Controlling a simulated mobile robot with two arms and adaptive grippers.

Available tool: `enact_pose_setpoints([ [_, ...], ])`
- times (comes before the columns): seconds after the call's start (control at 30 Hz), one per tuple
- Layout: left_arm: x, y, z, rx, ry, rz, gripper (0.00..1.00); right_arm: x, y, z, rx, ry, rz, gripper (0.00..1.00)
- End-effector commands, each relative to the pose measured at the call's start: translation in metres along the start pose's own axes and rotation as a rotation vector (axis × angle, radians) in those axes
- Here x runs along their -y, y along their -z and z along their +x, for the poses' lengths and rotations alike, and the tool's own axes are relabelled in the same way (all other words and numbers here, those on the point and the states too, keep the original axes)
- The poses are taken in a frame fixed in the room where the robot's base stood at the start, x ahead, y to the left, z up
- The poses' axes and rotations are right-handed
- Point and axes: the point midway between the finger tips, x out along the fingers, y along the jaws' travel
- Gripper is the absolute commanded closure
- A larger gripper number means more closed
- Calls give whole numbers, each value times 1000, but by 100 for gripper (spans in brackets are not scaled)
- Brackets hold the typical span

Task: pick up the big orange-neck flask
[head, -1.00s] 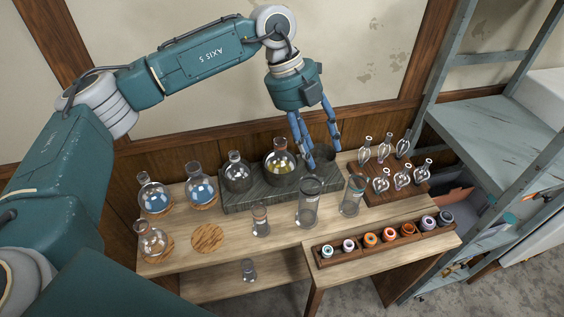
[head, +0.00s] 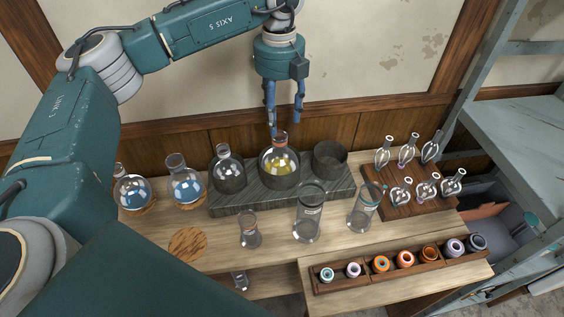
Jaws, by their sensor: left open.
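The big orange-neck flask (head: 281,163) is a round glass flask with yellow liquid and an orange ring at its neck. It sits upright in a dark round holder on the grey stone block (head: 230,203), between another clear flask and an empty dark holder. My left gripper (head: 284,128) points down with its two blue fingers apart. The fingertips are at about the flask's neck in the picture, with nothing between them. I cannot tell whether they touch the glass. My right gripper is not in view.
A clear flask (head: 228,168) stands close on the left, and an empty dark holder (head: 329,160) on the right. Tall glass cylinders (head: 309,215) stand in front. Two blue-liquid flasks (head: 185,183) are farther left. A wooden wall (head: 340,128) is close behind.

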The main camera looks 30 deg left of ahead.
Motion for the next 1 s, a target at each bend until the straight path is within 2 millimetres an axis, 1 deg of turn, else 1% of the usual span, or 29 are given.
enact_pose_setpoints([
  [0.03, 0, 0, 5, -2, -2, 0, 48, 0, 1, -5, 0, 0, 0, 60],
  [0.1, 0, 1, 14, -2, -1, 1, 48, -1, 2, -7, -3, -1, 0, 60],
  [0.27, 0, 0, 26, -1, 0, 1, 48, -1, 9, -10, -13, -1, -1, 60],
  [0.37, 0, 1, 35, -2, -2, 1, 48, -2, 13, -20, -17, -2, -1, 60],
  [0.47, 0, 2, 51, -3, -2, 1, 48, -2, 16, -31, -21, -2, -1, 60],
  [0.5, 0, 2, 58, -2, -1, 1, 48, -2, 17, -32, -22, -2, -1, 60],
  [0.6, 1, 2, 70, -1, 1, 1, 48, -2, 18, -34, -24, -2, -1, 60],
  [0.7, 1, 2, 76, -1, 1, 1, 48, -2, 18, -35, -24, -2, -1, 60],
  [0.87, 1, 2, 77, 0, 2, 1, 48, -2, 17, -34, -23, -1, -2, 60],
  [0.9, 1, 1, 77, 0, 2, 1, 50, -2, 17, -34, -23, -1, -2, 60],
  [0.97, 1, 1, 76, 0, 2, 1, 62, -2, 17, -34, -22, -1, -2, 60],
  [1.0, 1, 1, 76, 0, 2, 1, 70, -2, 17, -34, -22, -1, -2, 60],
])
